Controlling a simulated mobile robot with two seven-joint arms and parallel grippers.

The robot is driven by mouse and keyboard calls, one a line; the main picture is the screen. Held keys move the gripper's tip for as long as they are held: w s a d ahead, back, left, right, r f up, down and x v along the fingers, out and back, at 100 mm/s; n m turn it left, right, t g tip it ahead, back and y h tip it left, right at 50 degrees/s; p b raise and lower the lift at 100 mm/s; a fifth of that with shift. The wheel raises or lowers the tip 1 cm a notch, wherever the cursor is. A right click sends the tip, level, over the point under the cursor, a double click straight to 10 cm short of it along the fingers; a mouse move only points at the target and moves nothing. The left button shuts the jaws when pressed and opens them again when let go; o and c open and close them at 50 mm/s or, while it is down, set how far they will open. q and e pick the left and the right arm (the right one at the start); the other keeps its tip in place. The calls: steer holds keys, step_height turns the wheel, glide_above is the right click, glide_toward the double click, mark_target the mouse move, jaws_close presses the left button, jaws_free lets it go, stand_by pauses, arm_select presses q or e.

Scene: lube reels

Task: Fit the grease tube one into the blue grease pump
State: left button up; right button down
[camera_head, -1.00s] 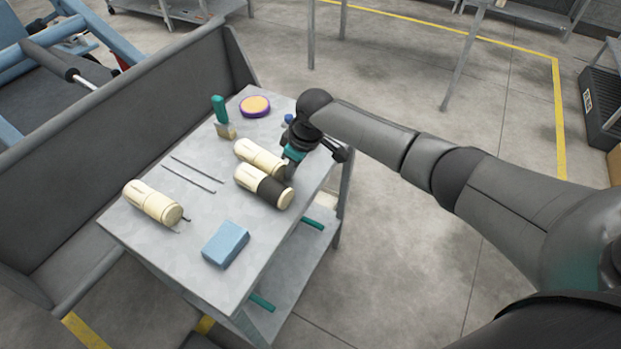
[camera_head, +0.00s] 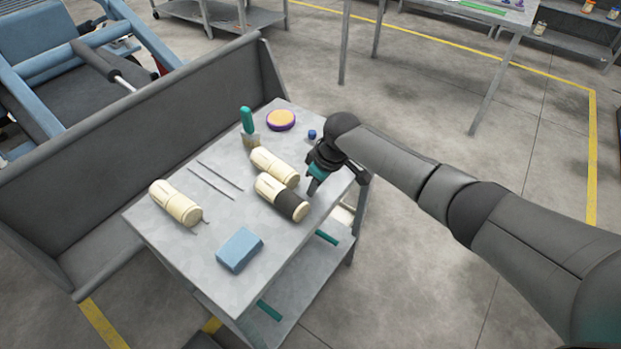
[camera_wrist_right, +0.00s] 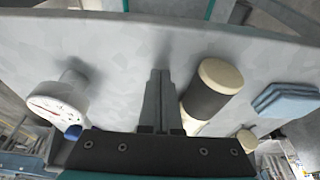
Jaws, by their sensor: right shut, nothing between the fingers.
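Three cream grease tubes lie on the grey table: one at the left (camera_head: 175,203), one in the middle (camera_head: 274,167), and one with a dark band (camera_head: 281,197) beside the middle one. I cannot tell which is tube one. My right gripper (camera_head: 314,188) is shut and empty, pointing down just right of the middle and banded tubes. In the right wrist view its fingers (camera_wrist_right: 158,100) are together, left of the banded tube (camera_wrist_right: 208,92) and apart from it. I cannot make out a blue grease pump. My left gripper is not in view.

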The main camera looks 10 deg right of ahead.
steer(key=r, duration=0.1)
steer(key=s+d+r+p, duration=0.1)
steer(key=r, duration=0.1)
steer(key=shift+s+d, duration=0.2)
arm_select(q)
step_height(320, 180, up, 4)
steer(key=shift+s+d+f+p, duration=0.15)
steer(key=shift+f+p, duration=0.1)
steer(key=shift+p, duration=0.65)
arm_select(e)
steer(key=a+v, duration=0.1)
steer(key=v, duration=0.5)
steer(key=shift+d+r, duration=0.35)
steer(key=shift+r, duration=0.1)
